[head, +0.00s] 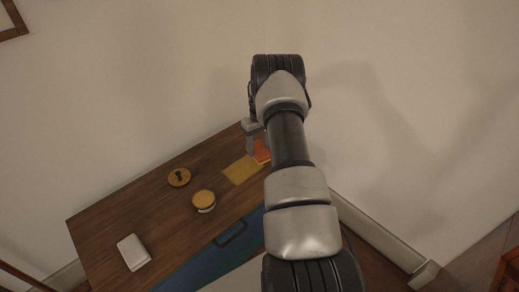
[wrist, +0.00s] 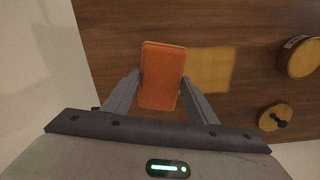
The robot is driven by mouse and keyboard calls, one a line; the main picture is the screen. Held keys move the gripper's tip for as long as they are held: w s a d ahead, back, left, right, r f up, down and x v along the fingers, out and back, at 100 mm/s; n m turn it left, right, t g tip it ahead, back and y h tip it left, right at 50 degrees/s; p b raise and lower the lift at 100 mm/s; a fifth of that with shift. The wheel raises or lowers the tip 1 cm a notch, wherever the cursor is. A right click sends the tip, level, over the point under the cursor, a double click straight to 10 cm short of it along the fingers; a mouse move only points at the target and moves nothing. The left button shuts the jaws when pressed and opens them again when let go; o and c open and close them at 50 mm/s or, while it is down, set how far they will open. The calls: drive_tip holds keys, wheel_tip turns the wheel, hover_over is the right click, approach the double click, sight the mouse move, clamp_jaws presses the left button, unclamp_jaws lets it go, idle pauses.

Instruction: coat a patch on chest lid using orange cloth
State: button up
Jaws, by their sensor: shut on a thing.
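The orange cloth (wrist: 162,75) is a folded pad between the two fingers of my gripper (wrist: 161,84), which is shut on it. In the head view the cloth (head: 261,152) is partly hidden by my arm, near the back right end of the chest lid (head: 150,205). The lid is dark brown wood. A yellowish rectangular patch (head: 241,170) lies on it beside the cloth; it also shows in the wrist view (wrist: 212,70), to the right of the cloth. I cannot tell whether the cloth touches the lid.
A round tin (head: 204,200) with yellow contents or top stands on the lid, with a yellow disc with a dark knob (head: 179,177) near it. A white box (head: 133,252) lies at the front left. The wall (head: 130,90) rises close behind the lid.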

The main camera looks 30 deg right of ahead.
drive_tip(key=shift+r, duration=1.05)
drive_tip(key=shift+r+p, duration=1)
drive_tip(key=shift+r, duration=0.5)
